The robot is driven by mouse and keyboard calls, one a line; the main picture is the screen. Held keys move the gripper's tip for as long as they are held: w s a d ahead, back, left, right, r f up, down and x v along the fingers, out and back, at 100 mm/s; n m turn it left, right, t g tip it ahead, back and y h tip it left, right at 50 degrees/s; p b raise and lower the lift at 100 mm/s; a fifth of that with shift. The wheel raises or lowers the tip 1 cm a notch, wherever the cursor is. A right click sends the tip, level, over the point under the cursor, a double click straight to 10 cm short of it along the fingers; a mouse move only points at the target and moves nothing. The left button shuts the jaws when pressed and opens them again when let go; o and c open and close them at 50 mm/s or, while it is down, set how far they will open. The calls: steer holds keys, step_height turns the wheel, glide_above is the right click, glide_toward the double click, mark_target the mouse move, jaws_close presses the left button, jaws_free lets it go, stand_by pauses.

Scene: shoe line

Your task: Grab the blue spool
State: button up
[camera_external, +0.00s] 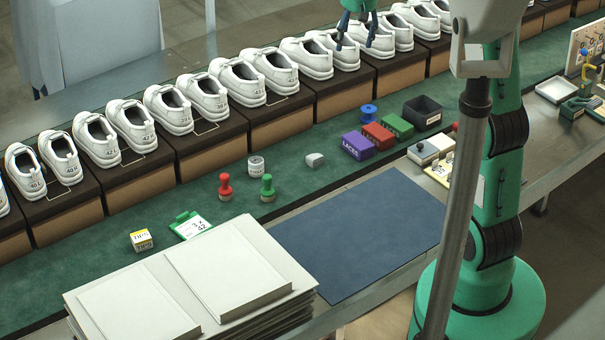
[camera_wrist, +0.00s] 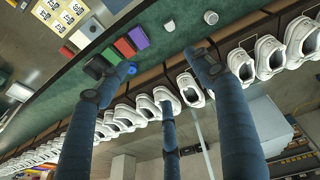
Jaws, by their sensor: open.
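The blue spool (camera_external: 369,115) stands on the green bench top, just behind the red box and near the row of shoe boxes. In the wrist view the blue spool (camera_wrist: 131,68) shows small, close to the tip of the left finger. My gripper (camera_external: 355,41) is at the top of the external view, in the air over the row of white shoes, well apart from the spool. Its dark blue fingers (camera_wrist: 160,78) are spread and hold nothing in the wrist view.
Purple (camera_external: 358,145), red (camera_external: 378,135) and green (camera_external: 397,125) boxes and a black bin (camera_external: 422,112) stand in a line beside the spool. White shoes on brown boxes (camera_external: 280,122) run along the back. A blue mat (camera_external: 360,235) lies clear in front.

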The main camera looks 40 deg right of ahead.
steer(key=w+d+f+p, duration=0.2)
steer(key=w+d+f, duration=0.4)
steer(key=w+d, duration=0.3)
steer(key=n+g+p, duration=0.2)
steer(key=g+p, duration=0.1)
steer(key=p, duration=0.1)
glide_above(370, 109)
step_height(370, 109, down, 28)
steer(key=shift+w+y, duration=0.15)
steer(key=shift+y, duration=0.15)
steer(key=shift+f, duration=0.2)
steer(key=shift+f+b, duration=0.45)
steer(key=shift+f, duration=3.65)
steer(key=shift+f, duration=0.15)
steer(key=shift+f+b, duration=0.45)
steer(key=shift+f, duration=2.05)
